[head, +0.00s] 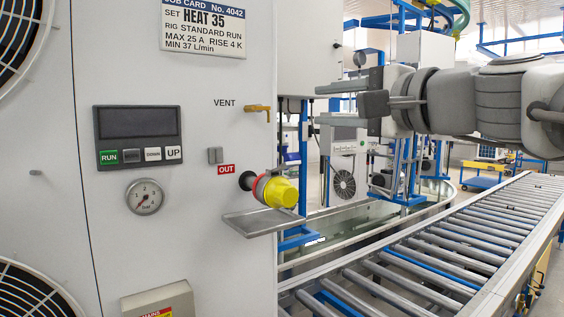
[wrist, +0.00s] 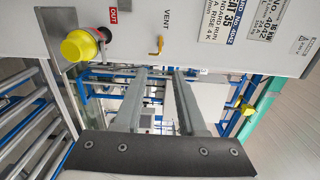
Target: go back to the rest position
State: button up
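My gripper (head: 318,104) is at the right of the white pump test cabinet (head: 200,60) in the head view, with its fingers pointing left. In the wrist view my gripper (wrist: 160,76) shows two grey fingers standing apart with nothing between them. It is open and empty. It is clear of the yellow-capped fitting (head: 279,192), which sits on the cabinet's side at OUT, above a small metal drip tray (head: 252,222). The fitting also shows in the wrist view (wrist: 80,45).
A brass vent handle (head: 258,108) sticks out of the cabinet near the gripper. The panel has a dark display (head: 137,122), buttons and a gauge (head: 145,197). A roller conveyor (head: 440,255) runs along the right below my arm. Blue frames stand behind.

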jog(key=s+f+n+g+h+p, duration=0.2)
jog(key=s+f+n+g, duration=0.15)
jog(key=f, duration=0.65)
jog(key=s+f+n+g+h+p, duration=0.25)
jog(key=s+f, duration=0.25)
jog(key=f, duration=0.5)
jog(key=s+d+f+n+g+h+p, duration=0.1)
jog(key=s+d+f+n+g+h, duration=0.2)
jog(key=s+d+f+n+h, duration=0.2)
jog(key=s+d+f, duration=0.1)
jog(key=s+f, duration=0.2)
jog(key=f, duration=0.4)
jog(key=shift+s+f, duration=0.15)
jog(key=shift+s, duration=0.15)
jog(key=shift+d+h, duration=0.1)
jog(key=shift+h, duration=0.15)
